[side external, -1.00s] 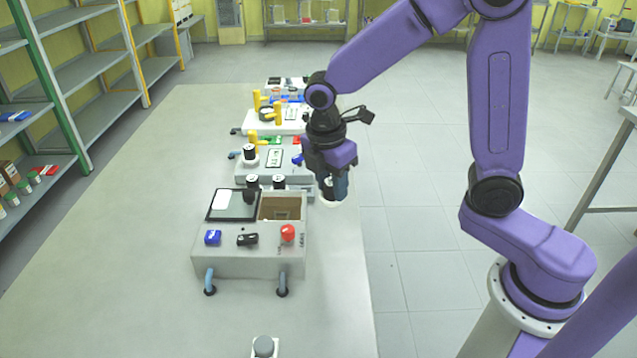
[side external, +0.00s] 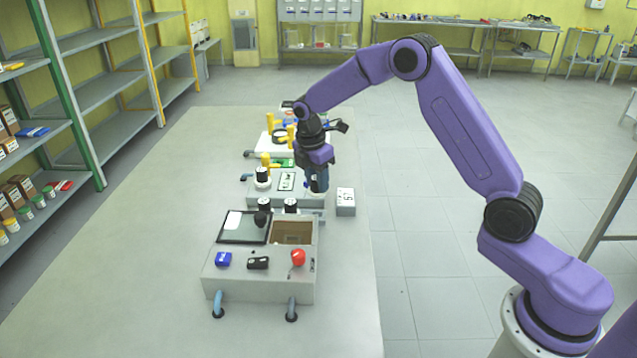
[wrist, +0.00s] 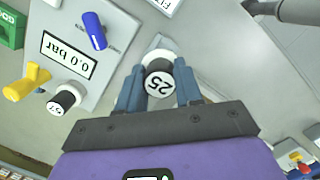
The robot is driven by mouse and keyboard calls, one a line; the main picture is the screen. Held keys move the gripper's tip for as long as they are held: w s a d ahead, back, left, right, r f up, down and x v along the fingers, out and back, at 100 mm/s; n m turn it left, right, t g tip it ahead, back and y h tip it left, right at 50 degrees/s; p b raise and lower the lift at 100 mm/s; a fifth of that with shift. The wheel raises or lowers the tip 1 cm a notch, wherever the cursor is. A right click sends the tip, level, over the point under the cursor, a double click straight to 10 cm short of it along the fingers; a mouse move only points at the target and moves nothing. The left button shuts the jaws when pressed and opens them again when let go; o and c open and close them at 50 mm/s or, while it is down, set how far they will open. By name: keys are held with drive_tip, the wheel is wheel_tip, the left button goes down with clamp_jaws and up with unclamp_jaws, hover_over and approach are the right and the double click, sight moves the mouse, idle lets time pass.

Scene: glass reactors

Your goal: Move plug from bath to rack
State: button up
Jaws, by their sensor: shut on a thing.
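My gripper (side external: 318,189) is shut on a round plug. In the wrist view the plug (wrist: 158,84) has a dark side and a white top marked 25, between the two blue-grey fingers of my gripper (wrist: 160,72). In the side external view the fingers mostly hide it. The bath (side external: 262,277) is the grey box in front, with a brown open compartment and a dark lid panel. My gripper is behind the bath, at the right end of a grey panel unit. I cannot tell which part is the rack, or whether the plug touches anything below.
Two black-topped plugs (side external: 290,206) stand just behind the bath. A pressure panel (wrist: 75,50) reading 0.0 bar has a blue knob, a yellow handle and a black-and-white plug (wrist: 62,98). A small box with a number label (side external: 345,201) stands right of my gripper. The table's left side is clear.

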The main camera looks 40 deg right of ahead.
sight(317, 192)
drive_tip(key=shift+f, duration=2.05)
drive_tip(key=shift+f, duration=1.55)
idle(0.3)
drive_tip(key=o, duration=1.4)
drive_tip(key=shift+r, duration=0.1)
drive_tip(key=shift+r, duration=3.4)
